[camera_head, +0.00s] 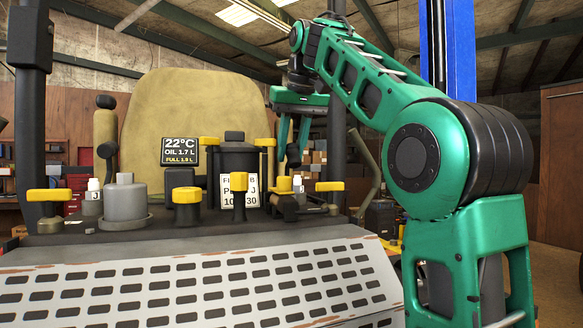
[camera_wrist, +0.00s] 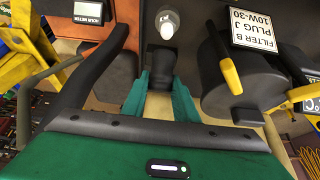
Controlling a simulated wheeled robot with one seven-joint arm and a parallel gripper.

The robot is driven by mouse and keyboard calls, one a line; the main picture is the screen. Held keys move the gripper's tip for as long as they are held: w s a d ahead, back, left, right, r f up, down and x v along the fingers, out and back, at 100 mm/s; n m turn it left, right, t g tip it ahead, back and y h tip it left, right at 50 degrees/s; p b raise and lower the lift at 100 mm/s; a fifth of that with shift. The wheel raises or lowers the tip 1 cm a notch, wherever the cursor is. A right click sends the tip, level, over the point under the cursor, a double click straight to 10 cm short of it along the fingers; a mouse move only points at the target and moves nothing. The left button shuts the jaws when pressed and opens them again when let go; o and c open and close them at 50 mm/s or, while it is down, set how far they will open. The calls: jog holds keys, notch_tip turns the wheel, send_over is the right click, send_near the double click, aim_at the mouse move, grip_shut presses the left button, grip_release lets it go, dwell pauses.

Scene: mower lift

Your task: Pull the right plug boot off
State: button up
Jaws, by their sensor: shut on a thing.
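My gripper (camera_head: 293,147) points down over the right side of the machine, its green fingers shut on the black plug boot (camera_head: 293,157). In the wrist view the boot (camera_wrist: 161,62) shows between the two fingertips (camera_wrist: 162,88). The right white spark plug (camera_head: 298,183) stands below the boot in the head view, with a small gap seen between them. In the wrist view the plug's white top (camera_wrist: 167,22) shows bare beyond the boot.
A black filter canister (camera_wrist: 240,75) with a yellow handle (camera_wrist: 230,76) is close to the right of my gripper in the wrist view. Yellow-topped knobs (camera_head: 186,196) line the deck. An hour meter (camera_wrist: 88,12) and a dark curved bar (camera_wrist: 85,75) lie left.

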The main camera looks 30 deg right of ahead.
jog(key=shift+w+d+r, duration=0.1)
jog(key=shift+w+r, duration=0.1)
jog(key=shift+w, duration=0.55)
jog(key=shift+w+d+r, duration=0.1)
jog(key=shift+w+r, duration=0.05)
jog(key=shift+w, duration=0.55)
jog(key=shift+w+d, duration=0.15)
jog(key=shift+w, duration=0.75)
jog(key=shift+w+d+f, duration=0.1)
jog(key=shift+w+d, duration=0.05)
jog(key=shift+w, duration=0.45)
jog(key=shift+w+d+f, duration=0.1)
jog(key=shift+w, duration=0.5)
jog(key=o, duration=0.7)
jog(key=shift+o, duration=0.2)
jog(key=shift+d+f, duration=0.1)
jog(key=shift+f, duration=0.05)
